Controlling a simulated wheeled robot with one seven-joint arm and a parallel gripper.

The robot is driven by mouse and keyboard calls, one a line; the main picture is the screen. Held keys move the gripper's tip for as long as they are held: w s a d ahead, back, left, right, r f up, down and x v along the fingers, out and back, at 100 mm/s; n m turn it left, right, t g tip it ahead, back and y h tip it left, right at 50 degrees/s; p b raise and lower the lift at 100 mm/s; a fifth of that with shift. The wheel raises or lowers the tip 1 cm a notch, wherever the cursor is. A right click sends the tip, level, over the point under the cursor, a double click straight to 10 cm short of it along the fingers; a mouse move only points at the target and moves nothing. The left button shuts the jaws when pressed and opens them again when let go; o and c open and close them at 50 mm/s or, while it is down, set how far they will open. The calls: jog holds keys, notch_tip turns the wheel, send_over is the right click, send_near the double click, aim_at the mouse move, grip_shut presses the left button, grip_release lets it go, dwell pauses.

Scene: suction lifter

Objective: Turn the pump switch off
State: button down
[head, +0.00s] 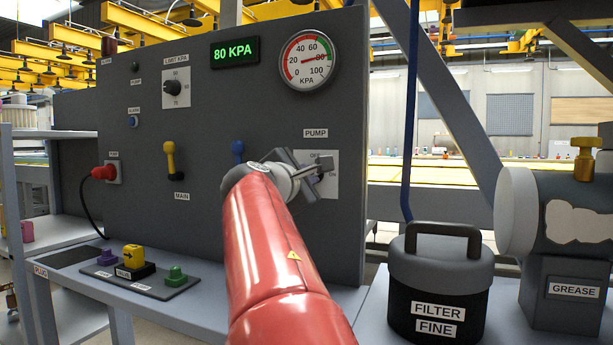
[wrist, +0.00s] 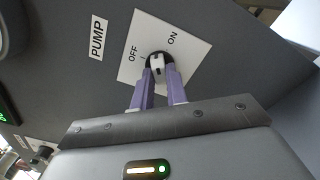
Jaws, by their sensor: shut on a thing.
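The pump switch (wrist: 157,61) is a small black and white knob on a white plate (wrist: 190,52) marked OFF on the left and ON on the right in the wrist view. My gripper (wrist: 160,78) has its two purple fingers closed on either side of the knob. I cannot tell exactly which mark the knob points to. In the head view the same plate (head: 328,188) sits under the PUMP label on the dark panel, and my gripper (head: 318,170) covers the knob.
The green display (head: 235,53) reads 80 KPA and the round gauge (head: 309,60) points near 80. A filter canister (head: 440,285) stands at lower right.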

jog(key=n+p, duration=0.5)
jog(key=n, duration=0.5)
jog(key=shift+r+n+p, duration=0.1)
jog(key=shift+n+p, duration=0.2)
dwell(0.4)
jog(key=c, duration=1.4)
grip_release()
jog(key=shift+s, duration=0.1)
jog(key=b+v, duration=0.1)
jog(key=v, duration=0.6)
jog(key=shift+s, duration=0.3)
jog(key=shift+a, duration=0.15)
